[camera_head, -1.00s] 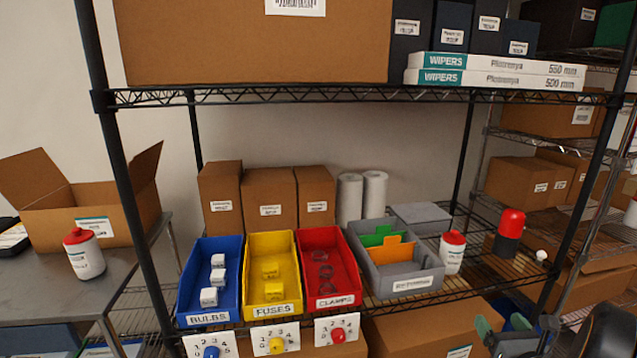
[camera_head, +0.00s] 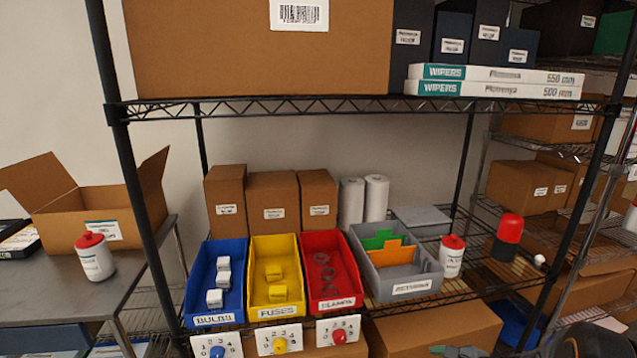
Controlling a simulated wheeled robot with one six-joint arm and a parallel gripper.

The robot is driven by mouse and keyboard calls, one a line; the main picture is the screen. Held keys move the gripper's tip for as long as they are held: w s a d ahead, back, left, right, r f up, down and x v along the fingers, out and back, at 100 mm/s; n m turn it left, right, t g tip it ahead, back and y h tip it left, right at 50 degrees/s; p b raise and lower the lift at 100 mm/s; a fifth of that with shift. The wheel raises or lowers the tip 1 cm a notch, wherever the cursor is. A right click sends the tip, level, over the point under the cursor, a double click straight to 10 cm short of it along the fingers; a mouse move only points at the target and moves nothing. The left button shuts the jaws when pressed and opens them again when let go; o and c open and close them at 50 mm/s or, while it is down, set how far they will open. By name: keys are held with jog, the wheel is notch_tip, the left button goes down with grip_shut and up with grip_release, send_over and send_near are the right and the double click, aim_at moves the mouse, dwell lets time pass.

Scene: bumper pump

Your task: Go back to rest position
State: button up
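The tips of my gripper (camera_head: 456,351) barely show at the bottom edge, right of centre, below the shelf bins. Most of it is cut off, so its opening and anything between the fingers cannot be made out. Part of my arm shows dark at the lower right corner. On the wire shelf stand a blue bulbs bin (camera_head: 216,318), a yellow fuses bin (camera_head: 277,311), a red clamps bin (camera_head: 333,303) and a grey bin (camera_head: 410,288) with green and orange dividers. My gripper appears apart from all of them.
A red-capped white bottle (camera_head: 451,257) stands right of the grey bin, and a red-and-black pump-like item (camera_head: 508,238) farther right. Another bottle (camera_head: 95,258) and an open carton (camera_head: 90,226) are on the left table. A rack post (camera_head: 586,185) stands at the right.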

jog(key=s+a+r+n+g+h+p, duration=0.1)
jog(key=s+a+r+n+h+p, duration=0.1)
jog(key=r+n, duration=0.4)
jog(key=s+a+r+n+h+p, duration=0.2)
jog(key=a+r+n+h+p, duration=0.1)
jog(key=a+r+n+p, duration=0.1)
jog(key=s+a+r+n+g+h+p, duration=0.1)
jog(key=s+a+r+n+h+p, duration=0.1)
jog(key=r+n, duration=0.6)
notch_tip(320, 180, up, 2)
jog(key=shift+s+a+r+g+h+p, duration=0.1)
jog(key=shift+s+a+g+h+p, duration=0.3)
jog(key=shift+p, duration=0.8)
jog(key=shift+w+a+n, duration=0.1)
jog(key=shift+a+n, duration=0.1)
jog(key=shift+n, duration=0.1)
jog(key=shift+c, duration=0.4)
